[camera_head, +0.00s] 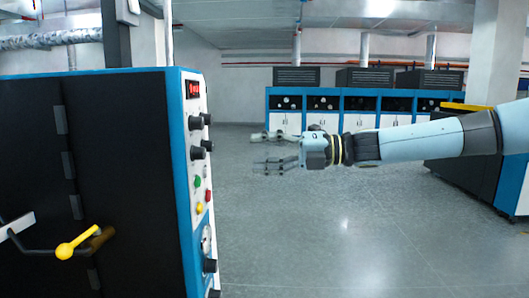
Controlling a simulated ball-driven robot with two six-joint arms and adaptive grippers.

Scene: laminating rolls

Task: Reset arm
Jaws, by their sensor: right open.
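My right gripper (272,151) reaches in from the right on its light blue arm, which is held almost level across the view. Its fingers point left, spread apart, with nothing between them. It hangs in the air over the grey floor, to the right of the control panel and apart from it in the picture. My left gripper is not in view.
A black and blue machine (120,165) fills the left, with a panel of knobs and buttons (200,170) and a yellow-knobbed lever (66,250). Blue-white cabinets (340,105) stand at the back. A dark unit (470,172) stands at right. Middle floor is clear.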

